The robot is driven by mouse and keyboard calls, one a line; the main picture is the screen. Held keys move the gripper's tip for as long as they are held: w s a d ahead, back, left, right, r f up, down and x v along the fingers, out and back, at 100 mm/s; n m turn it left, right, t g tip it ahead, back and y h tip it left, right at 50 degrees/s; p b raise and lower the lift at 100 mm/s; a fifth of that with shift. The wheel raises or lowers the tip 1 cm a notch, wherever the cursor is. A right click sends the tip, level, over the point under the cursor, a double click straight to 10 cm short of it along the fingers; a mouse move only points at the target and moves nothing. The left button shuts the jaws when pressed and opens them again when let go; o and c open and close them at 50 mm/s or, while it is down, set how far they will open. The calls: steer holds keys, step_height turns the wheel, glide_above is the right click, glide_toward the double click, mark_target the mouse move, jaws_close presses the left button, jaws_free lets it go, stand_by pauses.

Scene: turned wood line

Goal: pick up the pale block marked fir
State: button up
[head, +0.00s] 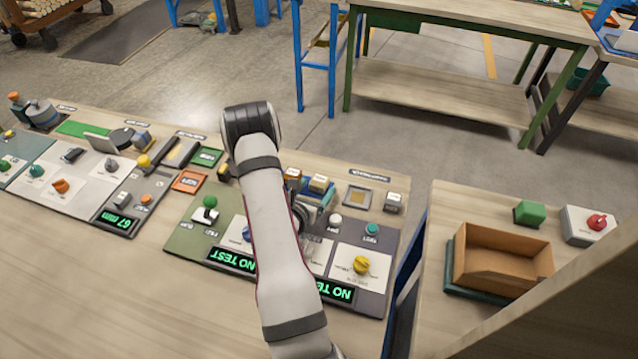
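Small pale wooden blocks, one (320,183) and another (293,174), sit close together at the back of the green-grey test panel (190,235), just right of my arm. Their markings are too small to read, so I cannot tell which is the fir one. My forearm crosses the panel and hides its middle. A dark part of my gripper (301,216) shows just right of the forearm, in front of the blocks. Its fingertips are hidden, and I cannot see whether it holds anything.
Two green "NO TEST" displays (232,260) line the panel's front. A yellow knob (361,265) and a grey block (394,202) stand at the right. An open brown box (500,245) sits on the separate right-hand table. The left bench front is bare.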

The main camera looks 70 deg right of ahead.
jaws_close()
